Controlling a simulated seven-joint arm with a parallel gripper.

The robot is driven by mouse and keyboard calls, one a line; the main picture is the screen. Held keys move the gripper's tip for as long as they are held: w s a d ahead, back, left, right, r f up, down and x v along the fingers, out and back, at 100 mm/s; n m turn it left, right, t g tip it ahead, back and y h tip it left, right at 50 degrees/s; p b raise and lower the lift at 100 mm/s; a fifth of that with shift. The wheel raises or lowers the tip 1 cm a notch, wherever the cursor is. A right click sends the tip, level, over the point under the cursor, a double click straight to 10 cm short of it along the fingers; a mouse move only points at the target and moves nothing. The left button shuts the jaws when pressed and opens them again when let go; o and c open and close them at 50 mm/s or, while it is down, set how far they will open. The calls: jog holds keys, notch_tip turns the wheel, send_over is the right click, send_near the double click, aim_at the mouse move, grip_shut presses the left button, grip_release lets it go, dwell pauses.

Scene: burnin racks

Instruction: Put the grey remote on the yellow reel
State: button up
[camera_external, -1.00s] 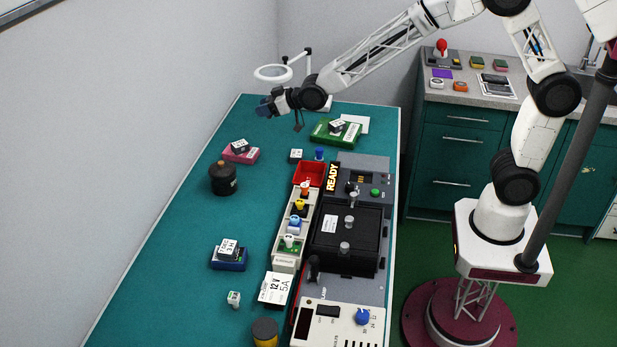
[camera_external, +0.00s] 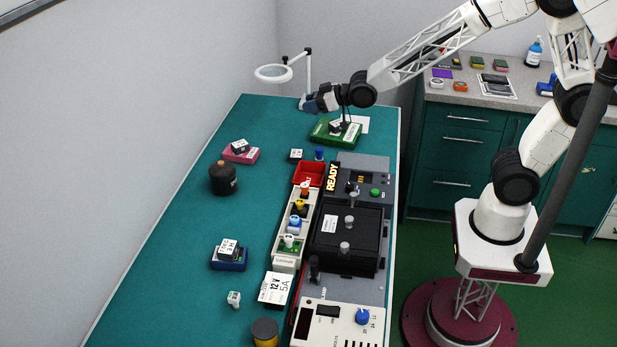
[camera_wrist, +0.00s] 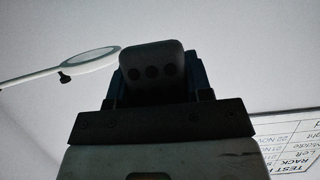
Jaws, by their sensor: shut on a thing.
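My gripper (camera_external: 314,103) is at the far end of the teal bench, raised and pointing left, in front of the magnifier lamp's stand. In the wrist view it is shut on a dark grey, round-cornered piece with three round dark marks, which looks like the grey remote (camera_wrist: 152,72). Blue finger parts show on both sides of it. In the external view the held piece is too small to make out clearly. The yellow reel (camera_external: 265,340), with a dark top, stands at the near end of the bench, far from my gripper and partly cut by the lower edge.
The magnifier lamp (camera_external: 273,73) stands close to my gripper. A green board (camera_external: 322,137) lies below my wrist. A black pot (camera_external: 223,180), a blue box (camera_external: 229,263) and a white 12V card (camera_external: 274,288) lie along the bench. Black test equipment (camera_external: 345,262) fills the right side.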

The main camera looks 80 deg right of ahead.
jog(key=s+f, duration=0.4)
jog(key=s, duration=0.8)
jog(key=s+f, duration=0.5)
jog(key=s, duration=0.8)
jog(key=s+f, duration=0.5)
jog(key=s, duration=0.8)
jog(key=shift+s+f, duration=0.2)
jog(key=shift+s, duration=0.05)
jog(key=shift+w+d, duration=0.1)
jog(key=shift+w, duration=0.6)
send_over(375, 165)
jog(key=shift+s+f, duration=0.4)
jog(key=shift+f, duration=0.3)
jog(key=shift+w, duration=0.1)
jog(key=shift+w, duration=0.2)
jog(key=shift+w+f, duration=0.15)
jog(key=shift+f, duration=1.65)
